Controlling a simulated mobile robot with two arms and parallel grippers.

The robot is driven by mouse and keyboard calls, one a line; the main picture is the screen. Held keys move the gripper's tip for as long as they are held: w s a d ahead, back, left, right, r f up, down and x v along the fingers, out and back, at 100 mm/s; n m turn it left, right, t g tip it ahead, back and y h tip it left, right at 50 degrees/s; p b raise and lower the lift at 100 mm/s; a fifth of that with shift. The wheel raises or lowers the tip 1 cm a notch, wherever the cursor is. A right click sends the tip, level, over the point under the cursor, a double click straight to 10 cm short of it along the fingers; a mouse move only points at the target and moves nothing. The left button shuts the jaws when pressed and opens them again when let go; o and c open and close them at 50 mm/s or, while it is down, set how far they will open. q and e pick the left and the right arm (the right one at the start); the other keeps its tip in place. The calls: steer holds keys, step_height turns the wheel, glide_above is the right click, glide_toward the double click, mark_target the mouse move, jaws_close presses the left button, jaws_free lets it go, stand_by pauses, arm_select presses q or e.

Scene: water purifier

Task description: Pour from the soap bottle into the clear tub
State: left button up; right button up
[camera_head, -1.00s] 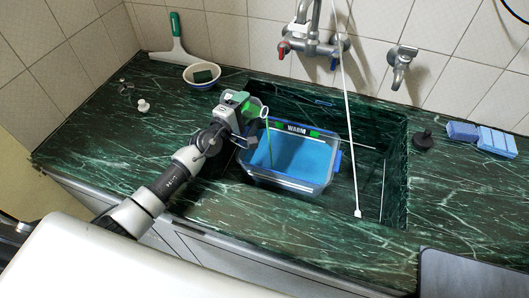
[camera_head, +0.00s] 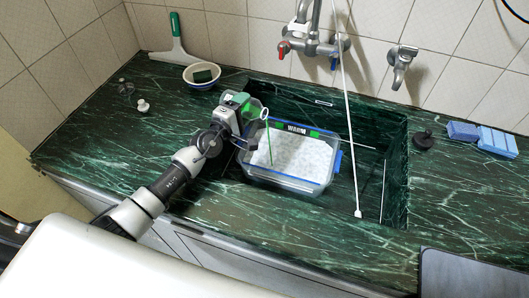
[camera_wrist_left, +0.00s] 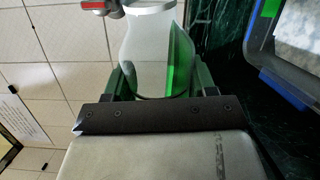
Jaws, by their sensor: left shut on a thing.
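The soap bottle (camera_head: 254,108) is clear with green liquid in it. My left gripper (camera_head: 243,126) is shut around it, above the left side of the sink, and holds it tilted toward the tub. In the left wrist view the bottle (camera_wrist_left: 150,50) sits between the two fingers, with green liquid along its right side. A thin green stream (camera_head: 268,145) runs from the bottle's mouth down into the clear tub (camera_head: 285,182). The tub has blue edges, a "WARM" label and a white, foamy-looking surface inside. It stands in the sink. My right gripper is not in view.
The dark green marble counter (camera_head: 90,130) surrounds the sink (camera_head: 372,150). Blue sponges (camera_head: 480,137) lie right.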

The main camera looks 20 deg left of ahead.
arm_select(q)
steer(key=shift+d+n, duration=0.1)
steer(key=shift+n, duration=0.6)
steer(key=shift+d+r+n+p, duration=0.1)
steer(key=shift+r+n+p, duration=0.2)
steer(key=shift+n, duration=0.9)
steer(key=shift+s+d+f+n+b, duration=0.1)
steer(key=shift+d+f+n+b, duration=0.05)
steer(key=shift+f+n+b, duration=0.4)
steer(key=shift+d+n, duration=0.1)
steer(key=shift+n, duration=0.55)
steer(key=shift+d+r+n+p, duration=0.15)
steer(key=shift+r+n+p, duration=0.25)
steer(key=shift+n+p, duration=0.35)
steer(key=shift+s+f+n+b, duration=0.1)
steer(key=shift+f+n+b, duration=0.6)
steer(key=shift+f+n, duration=0.1)
steer(key=shift+a+r+n, duration=0.35)
steer(key=shift+r+n, duration=0.05)
steer(key=shift+n, duration=0.35)
steer(key=n, duration=0.2)
steer(key=a+n, duration=0.1)
steer(key=n, duration=0.1)
steer(key=w+a+n, duration=0.1)
steer(key=shift+f+n, duration=0.25)
steer(key=shift+n, duration=0.15)
